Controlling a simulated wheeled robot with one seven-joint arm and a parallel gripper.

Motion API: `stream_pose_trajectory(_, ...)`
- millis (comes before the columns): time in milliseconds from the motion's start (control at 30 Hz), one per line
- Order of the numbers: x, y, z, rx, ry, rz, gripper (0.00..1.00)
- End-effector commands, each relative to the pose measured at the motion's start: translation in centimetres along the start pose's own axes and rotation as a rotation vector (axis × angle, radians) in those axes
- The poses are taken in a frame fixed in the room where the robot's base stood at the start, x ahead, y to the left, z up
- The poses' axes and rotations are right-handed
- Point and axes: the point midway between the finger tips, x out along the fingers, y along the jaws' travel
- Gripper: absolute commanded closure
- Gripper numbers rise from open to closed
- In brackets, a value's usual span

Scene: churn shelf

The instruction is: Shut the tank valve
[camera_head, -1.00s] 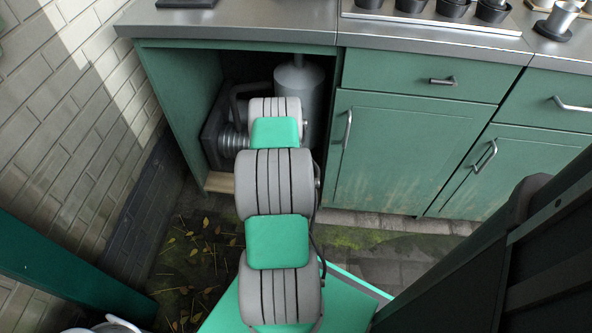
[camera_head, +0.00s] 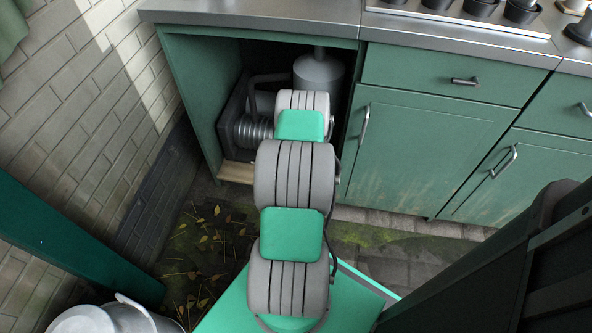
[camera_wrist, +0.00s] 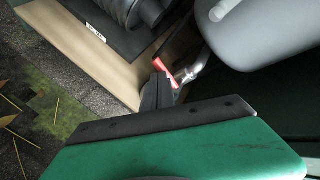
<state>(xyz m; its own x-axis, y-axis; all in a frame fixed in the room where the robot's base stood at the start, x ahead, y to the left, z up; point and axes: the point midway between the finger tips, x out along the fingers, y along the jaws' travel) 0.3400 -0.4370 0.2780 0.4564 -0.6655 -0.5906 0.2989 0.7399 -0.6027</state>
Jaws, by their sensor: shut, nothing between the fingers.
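The tank (camera_head: 318,74) is a grey cylinder inside the open cabinet bay, partly hidden behind my arm. In the wrist view its rounded grey side (camera_wrist: 262,40) fills the upper right. The valve has a red handle (camera_wrist: 168,68) by a short metal pipe (camera_wrist: 193,70) near the tank's lower end. My gripper (camera_wrist: 158,86) is shut and empty, with its dark fingertips close beside the red handle. Whether they touch it I cannot tell. In the head view my arm hides the valve and gripper.
A dark machine with a ribbed hose (camera_head: 252,131) stands left of the tank on the wooden cabinet floor (camera_head: 236,172). A green side panel (camera_head: 200,100) bounds the bay at left, and closed doors (camera_head: 425,150) at right. A metal can (camera_head: 100,322) stands at lower left.

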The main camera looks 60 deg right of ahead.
Motion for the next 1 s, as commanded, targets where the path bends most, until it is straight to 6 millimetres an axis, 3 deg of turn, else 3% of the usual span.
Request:
stream_pose_trajectory(500,-11.0,1.6,2.5,-0.005,-0.002,0.003,1.00)
stream_pose_trajectory(700,-12.7,2.0,2.8,-0.002,0.000,0.001,1.00)
stream_pose_trajectory(1000,-12.8,2.1,2.8,0.000,0.000,0.001,1.00)
